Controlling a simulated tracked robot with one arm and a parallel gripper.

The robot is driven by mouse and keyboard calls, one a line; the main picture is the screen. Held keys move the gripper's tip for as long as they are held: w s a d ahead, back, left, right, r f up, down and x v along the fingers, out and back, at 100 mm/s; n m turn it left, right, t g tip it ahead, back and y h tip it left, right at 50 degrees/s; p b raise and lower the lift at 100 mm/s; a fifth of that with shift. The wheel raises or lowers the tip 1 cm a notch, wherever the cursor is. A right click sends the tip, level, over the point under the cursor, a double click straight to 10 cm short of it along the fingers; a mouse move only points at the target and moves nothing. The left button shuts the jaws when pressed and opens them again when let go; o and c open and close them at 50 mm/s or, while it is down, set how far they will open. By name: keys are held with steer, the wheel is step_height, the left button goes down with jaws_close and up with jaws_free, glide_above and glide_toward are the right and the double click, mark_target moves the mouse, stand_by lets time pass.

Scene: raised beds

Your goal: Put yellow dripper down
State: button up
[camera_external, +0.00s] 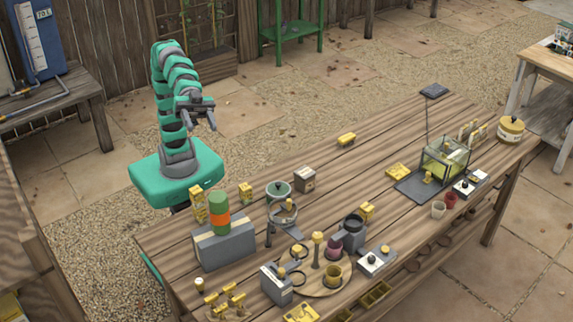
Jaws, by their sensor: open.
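My gripper (207,122) is raised on the green arm, left of the wooden table's back part and above its top. It is open, and I see nothing between its fingers. A small yellow piece (347,139) lies alone on the bare back part of the table, well to the right of my gripper and apart from it. It may be the yellow dripper, but it is too small to be sure. Several other small yellow pieces (228,298) stand at the table's front left corner.
The wooden table (370,170) is crowded at its front left, with a grey box (225,247), a green-orange cylinder (220,213) and a green pot (278,190). A glass tank (445,160) stands at the right. The table's back middle is mostly clear.

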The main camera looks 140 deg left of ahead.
steer(key=s+a+r+y, duration=0.2)
steer(key=s+a, duration=0.4)
steer(key=a, duration=0.1)
steer(key=s+a+r+y, duration=0.3)
steer(key=s+a, duration=0.3)
steer(key=a, duration=0.2)
steer(key=shift+a+n+g, duration=0.2)
steer(key=shift+n+g, duration=0.1)
steer(key=shift+n, duration=0.1)
steer(key=shift+r, duration=0.15)
